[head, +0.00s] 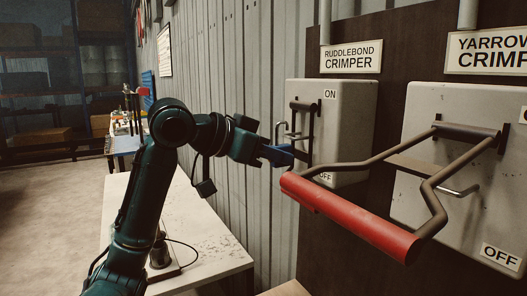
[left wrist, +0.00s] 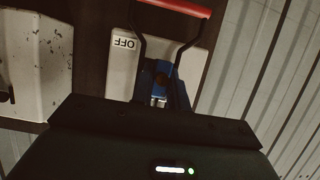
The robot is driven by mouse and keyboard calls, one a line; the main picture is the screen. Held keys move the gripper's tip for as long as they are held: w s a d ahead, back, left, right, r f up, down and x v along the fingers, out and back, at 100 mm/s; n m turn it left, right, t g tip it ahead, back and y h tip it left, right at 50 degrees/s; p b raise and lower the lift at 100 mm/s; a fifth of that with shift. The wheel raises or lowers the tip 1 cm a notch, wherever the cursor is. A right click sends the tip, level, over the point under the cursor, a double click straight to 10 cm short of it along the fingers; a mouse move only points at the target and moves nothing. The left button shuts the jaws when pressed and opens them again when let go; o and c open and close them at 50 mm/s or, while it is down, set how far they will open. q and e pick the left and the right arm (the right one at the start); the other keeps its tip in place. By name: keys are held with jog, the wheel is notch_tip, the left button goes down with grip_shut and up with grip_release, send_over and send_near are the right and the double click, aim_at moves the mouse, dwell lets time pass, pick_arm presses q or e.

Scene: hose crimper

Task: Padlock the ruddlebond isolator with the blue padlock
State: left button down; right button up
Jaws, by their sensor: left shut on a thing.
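The ruddlebond isolator is a pale grey box (head: 345,120) under the RUDDLEBOND CRIMPER sign. Its lever appears swung down: in the left wrist view, which is upside down, the arms run past the OFF label (left wrist: 123,43) to a red grip (left wrist: 178,6). My left gripper (head: 280,155) is at the box's left front, shut on the blue padlock (left wrist: 150,75). A thin metal loop (head: 281,130) shows above it in the head view. I cannot tell whether the shackle passes through the isolator. My right gripper is not in view.
The Yarrow isolator box (head: 450,120) stands to the right. Its large lever sticks out with a red grip (head: 350,215), crossing in front of the ruddlebond box's lower part. A white worktop (head: 205,235) lies below my left arm. Corrugated wall (head: 230,60) stands behind.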

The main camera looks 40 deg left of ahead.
pick_arm(q)
jog(key=shift+w+d, duration=0.3)
jog(key=shift+w, duration=0.35)
jog(key=shift+w+f, duration=0.15)
jog(key=shift+f, duration=0.2)
jog(key=shift+f+b, duration=0.45)
jog(key=shift+f, duration=0.1)
jog(key=c, duration=1.3)
grip_release()
